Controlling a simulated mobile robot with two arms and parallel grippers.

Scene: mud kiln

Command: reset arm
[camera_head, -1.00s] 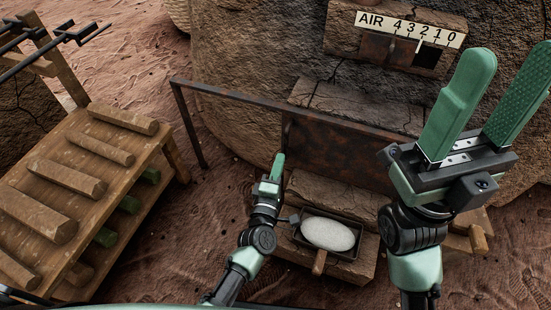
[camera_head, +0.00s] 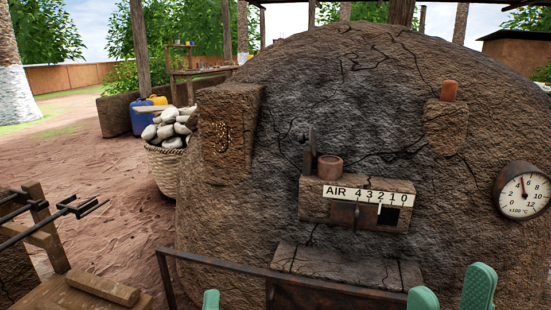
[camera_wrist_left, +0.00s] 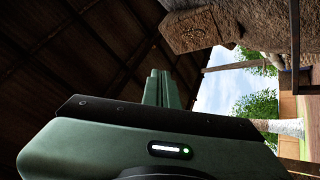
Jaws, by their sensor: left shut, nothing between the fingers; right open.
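My left gripper (camera_head: 211,299) shows only as a green fingertip at the bottom edge of the head view, in front of the kiln's iron rail. In the left wrist view its green fingers (camera_wrist_left: 161,88) lie together, shut, with nothing between them. My right gripper (camera_head: 450,296) shows as two green fingertips standing apart at the bottom right of the head view, open and empty. The rest of both arms is below the head view. The mud kiln (camera_head: 340,120) fills the middle and right of the view.
An iron rail (camera_head: 215,262) runs low before the kiln. The air slider box (camera_head: 345,213) and a dial gauge (camera_head: 522,190) are on the kiln. A basket of pale stones (camera_head: 165,172) stands at left. A wooden rack (camera_head: 100,288) is at lower left. Open ground (camera_head: 105,215) lies between.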

